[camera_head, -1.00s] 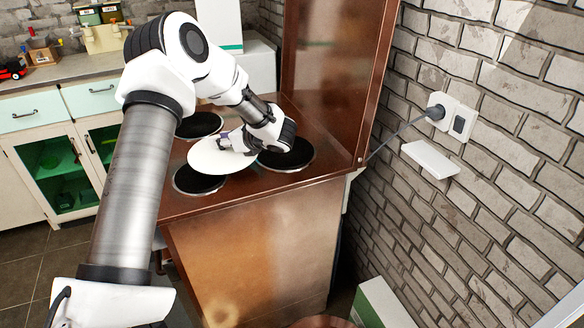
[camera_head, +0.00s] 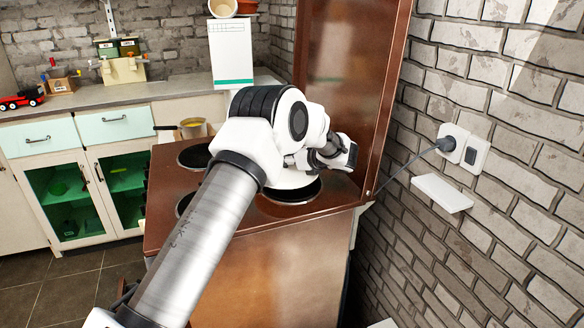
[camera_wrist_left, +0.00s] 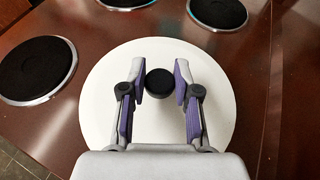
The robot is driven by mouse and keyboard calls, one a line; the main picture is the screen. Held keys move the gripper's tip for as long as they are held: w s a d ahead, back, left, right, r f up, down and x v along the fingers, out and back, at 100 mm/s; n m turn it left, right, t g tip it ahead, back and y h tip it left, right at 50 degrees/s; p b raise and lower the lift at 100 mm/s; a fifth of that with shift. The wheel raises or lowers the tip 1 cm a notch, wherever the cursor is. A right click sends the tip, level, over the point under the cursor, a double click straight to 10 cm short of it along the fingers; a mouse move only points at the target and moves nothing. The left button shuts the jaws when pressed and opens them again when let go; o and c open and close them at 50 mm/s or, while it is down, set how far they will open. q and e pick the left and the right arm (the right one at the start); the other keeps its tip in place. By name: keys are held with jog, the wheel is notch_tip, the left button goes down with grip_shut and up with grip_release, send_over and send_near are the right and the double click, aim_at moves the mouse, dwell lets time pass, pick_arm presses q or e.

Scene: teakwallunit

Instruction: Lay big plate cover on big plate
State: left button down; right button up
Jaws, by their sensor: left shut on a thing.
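The big plate cover is a round white disc with a black knob. In the left wrist view the cover (camera_wrist_left: 103,105) fills the lower middle, and my left gripper (camera_wrist_left: 160,85) is shut on its knob. The fingers stand on either side of the knob. In the head view a strip of the cover (camera_head: 284,180) shows below my arm, which hides the gripper. Black round hot plates are on the brown stove top: one back left (camera_head: 195,156), one front right (camera_head: 293,192) and one at front left (camera_head: 184,203), partly hidden. I cannot tell which is the big plate. My right gripper is not in view.
A pot (camera_head: 192,128) with yellow contents stands at the stove's back left. A tall brown panel (camera_head: 350,80) rises behind the stove, near the brick wall. A counter (camera_head: 90,92) with boxes and a red toy truck (camera_head: 22,99) lies at the left.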

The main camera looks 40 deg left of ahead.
aim_at(293, 169)
pick_arm(q)
jog(key=shift+w+d, duration=0.3)
jog(key=shift+w, duration=0.1)
jog(key=f, duration=0.3)
jog(key=shift+w+d+f, duration=0.2)
jog(key=shift+f, duration=0.2)
jog(key=c, duration=0.8)
grip_release()
jog(key=shift+f, duration=0.15)
jog(key=shift+c, duration=0.2)
